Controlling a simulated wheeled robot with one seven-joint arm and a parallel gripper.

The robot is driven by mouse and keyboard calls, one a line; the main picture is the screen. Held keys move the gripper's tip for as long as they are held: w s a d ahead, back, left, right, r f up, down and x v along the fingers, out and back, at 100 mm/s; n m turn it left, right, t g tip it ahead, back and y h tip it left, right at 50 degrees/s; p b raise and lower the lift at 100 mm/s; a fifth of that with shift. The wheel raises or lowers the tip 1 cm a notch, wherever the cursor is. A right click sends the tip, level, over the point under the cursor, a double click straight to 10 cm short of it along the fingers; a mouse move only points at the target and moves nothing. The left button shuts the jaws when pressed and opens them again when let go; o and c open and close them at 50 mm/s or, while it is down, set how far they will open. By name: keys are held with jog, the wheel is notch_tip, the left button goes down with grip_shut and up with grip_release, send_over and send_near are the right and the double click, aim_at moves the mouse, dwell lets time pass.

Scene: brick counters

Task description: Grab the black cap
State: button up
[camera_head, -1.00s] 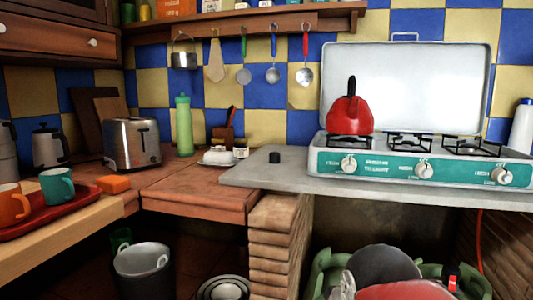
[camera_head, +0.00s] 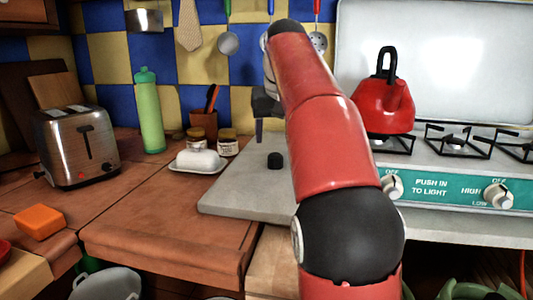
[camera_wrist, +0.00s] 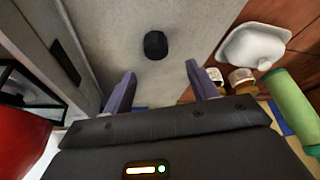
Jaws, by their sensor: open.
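The black cap (camera_head: 275,160) is small and round and stands on the grey counter slab, left of the stove. In the wrist view the black cap (camera_wrist: 156,45) lies on the grey surface, beyond the fingertips and roughly centred between them. My gripper (camera_wrist: 160,75) is open and empty, with two purple-grey fingers apart. In the head view my gripper (camera_head: 259,135) hangs above and slightly left of the cap, partly hidden by my red arm. The gripper and the cap are apart.
A white butter dish (camera_head: 198,161), small jars (camera_head: 228,142), a green bottle (camera_head: 149,112) and a toaster (camera_head: 78,147) stand to the left. The grey slab (camera_head: 235,198) around the cap is clear.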

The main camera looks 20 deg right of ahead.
aim_at(276, 155)
jog(key=x, duration=0.3)
jog(key=s+b+x, duration=0.1)
jog(key=x, duration=0.2)
jog(key=shift+d+f+b, duration=0.1)
jog(key=shift+f+b, duration=0.2)
jog(key=shift+f, duration=0.15)
jog(key=c, duration=1)
jog(key=shift+r, duration=0.1)
